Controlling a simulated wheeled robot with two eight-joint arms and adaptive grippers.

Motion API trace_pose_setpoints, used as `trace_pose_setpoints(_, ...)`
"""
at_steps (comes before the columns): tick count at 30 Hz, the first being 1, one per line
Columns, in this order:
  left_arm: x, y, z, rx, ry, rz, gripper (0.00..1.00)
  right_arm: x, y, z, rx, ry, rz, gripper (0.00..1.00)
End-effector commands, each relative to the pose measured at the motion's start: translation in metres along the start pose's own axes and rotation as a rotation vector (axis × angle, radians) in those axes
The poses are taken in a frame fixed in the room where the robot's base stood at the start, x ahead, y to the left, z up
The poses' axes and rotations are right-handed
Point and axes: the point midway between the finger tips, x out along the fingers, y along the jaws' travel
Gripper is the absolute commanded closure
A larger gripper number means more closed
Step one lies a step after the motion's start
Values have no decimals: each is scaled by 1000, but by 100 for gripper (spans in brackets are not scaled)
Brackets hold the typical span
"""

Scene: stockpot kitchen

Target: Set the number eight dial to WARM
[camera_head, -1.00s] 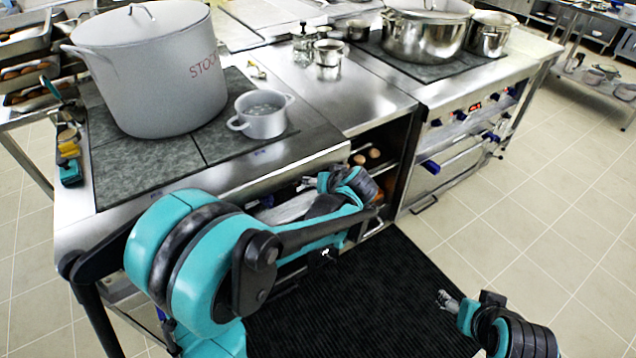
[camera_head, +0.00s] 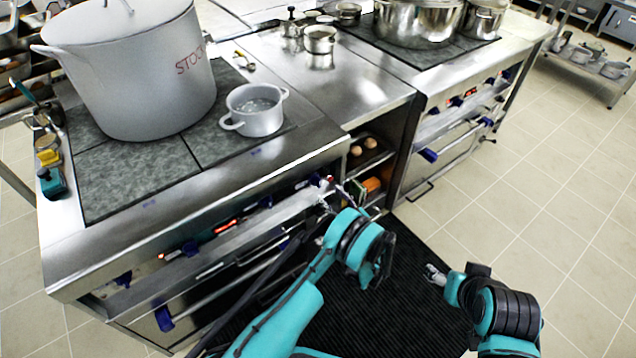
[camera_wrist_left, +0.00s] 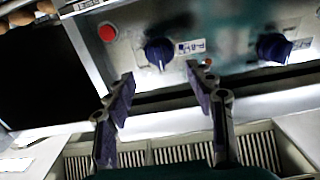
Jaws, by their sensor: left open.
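Dark blue dials (camera_head: 190,248) run along the front panel of the near stove in the head view. My left gripper (camera_head: 328,192) is at the right end of that panel. In the left wrist view my left gripper (camera_wrist_left: 160,88) is open, its two fingers apart and empty. A blue dial (camera_wrist_left: 158,52) shows beyond the gap between the fingertips, with a small label on its right. Another dial (camera_wrist_left: 273,47) is farther right. I cannot read a number eight or WARM. My right gripper (camera_head: 435,275) is over the floor, too small to tell its state.
A red button (camera_wrist_left: 107,33) is left of the nearer dial. An oven handle rail (camera_head: 235,258) runs below the dials. A large stockpot (camera_head: 130,85) and a small pot (camera_head: 257,115) stand on the stove. A black mat (camera_head: 400,300) lies on the floor.

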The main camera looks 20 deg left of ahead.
Motion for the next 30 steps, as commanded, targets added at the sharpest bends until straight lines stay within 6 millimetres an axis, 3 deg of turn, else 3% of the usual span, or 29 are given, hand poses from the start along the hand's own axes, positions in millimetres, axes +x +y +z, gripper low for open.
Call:
trace_pose_setpoints(12,63,0,1,1,-2,-2,45,8,0,5,0,0,0,34)
trace_pose_setpoints(23,72,0,0,2,-2,0,45,8,0,6,0,0,0,34)
trace_pose_setpoints(24,72,0,0,2,-2,0,48,8,0,6,0,0,0,34)
trace_pose_setpoints(29,72,0,0,2,-2,0,90,8,0,6,0,0,0,34)
trace_pose_setpoints(30,72,0,0,2,-2,0,94,8,0,6,0,0,0,34)
